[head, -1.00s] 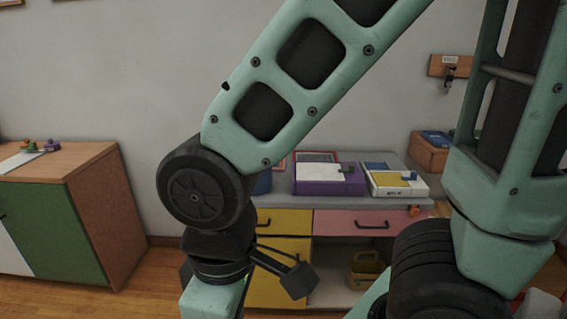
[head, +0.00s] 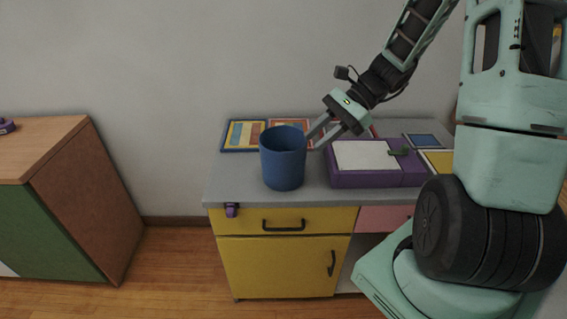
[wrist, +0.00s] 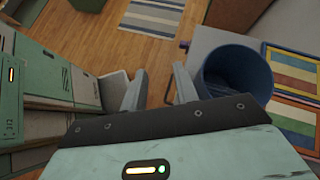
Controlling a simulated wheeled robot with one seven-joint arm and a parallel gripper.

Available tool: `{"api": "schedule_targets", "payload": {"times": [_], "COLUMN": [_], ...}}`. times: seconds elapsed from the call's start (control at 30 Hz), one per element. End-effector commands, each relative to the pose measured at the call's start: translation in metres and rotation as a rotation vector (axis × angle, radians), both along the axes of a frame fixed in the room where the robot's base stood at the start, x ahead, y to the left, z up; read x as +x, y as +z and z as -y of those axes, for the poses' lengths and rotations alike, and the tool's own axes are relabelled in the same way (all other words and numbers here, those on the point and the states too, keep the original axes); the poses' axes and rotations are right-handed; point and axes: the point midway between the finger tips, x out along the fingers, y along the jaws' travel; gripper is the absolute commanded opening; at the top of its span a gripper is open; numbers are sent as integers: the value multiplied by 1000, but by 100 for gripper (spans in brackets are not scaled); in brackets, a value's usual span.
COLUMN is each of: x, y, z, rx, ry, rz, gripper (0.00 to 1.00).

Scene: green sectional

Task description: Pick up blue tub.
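The blue tub (head: 283,158) stands upright and open-topped near the left front of the grey countertop (head: 260,194). My gripper (head: 316,138) is beside the tub's right rim in the head view, with its fingers angled down toward it. In the wrist view the gripper (wrist: 160,82) is open, with nothing between its two fingers. The tub (wrist: 237,78) lies outside the fingers there, just to the right of the right finger. I cannot tell whether that finger touches it.
A purple box (head: 375,178) with a white top sits right of the tub. Framed coloured panels (head: 244,134) lie behind it. A small purple object (head: 232,209) is at the counter's front edge. A wooden cabinet (head: 75,190) stands apart at left; floor lies between.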

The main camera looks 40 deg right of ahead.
Motion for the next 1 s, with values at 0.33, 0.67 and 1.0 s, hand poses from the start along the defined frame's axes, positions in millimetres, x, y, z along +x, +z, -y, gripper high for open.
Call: {"api": "schedule_targets", "payload": {"times": [0.33,0.67,1.0], "x": [0,27,53], "y": [-6,-33,-59], "z": [100,61,22], "rx": [200,210,205], "ry": [-430,-437,-438], "rz": [-48,-51,-49], "gripper": [30,30,30]}}
